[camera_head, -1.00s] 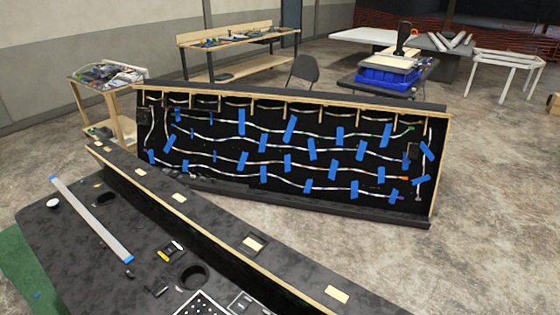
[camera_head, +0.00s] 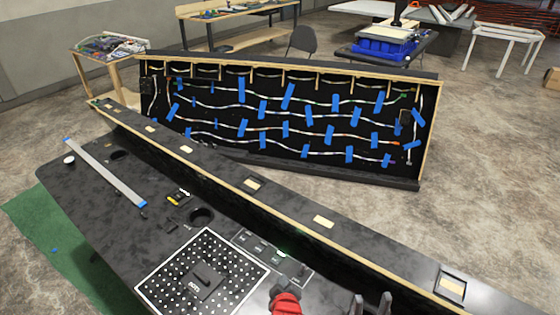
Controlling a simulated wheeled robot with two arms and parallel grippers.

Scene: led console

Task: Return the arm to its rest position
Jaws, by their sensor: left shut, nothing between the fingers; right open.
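The black console (camera_head: 100,205) fills the lower part of the view, with a white-edged perforated panel (camera_head: 160,282) and a small dark block on it. A row of small switches (camera_head: 262,248) with a green light lies beside the panel. My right gripper (camera_head: 371,299) shows at the bottom edge as two grey fingers standing apart, with nothing seen between them. The rest of it is cut off. A red rounded part (camera_head: 286,303) is left of the fingers, partly cut off. My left gripper is not in view.
A black board (camera_head: 225,141) with light strips and blue tape stands behind the console. A silver bar (camera_head: 105,172) lies on the console's left. A side table (camera_head: 90,68), workbench (camera_head: 240,12) and chair (camera_head: 302,42) are beyond. The floor at right (camera_head: 495,170) is clear.

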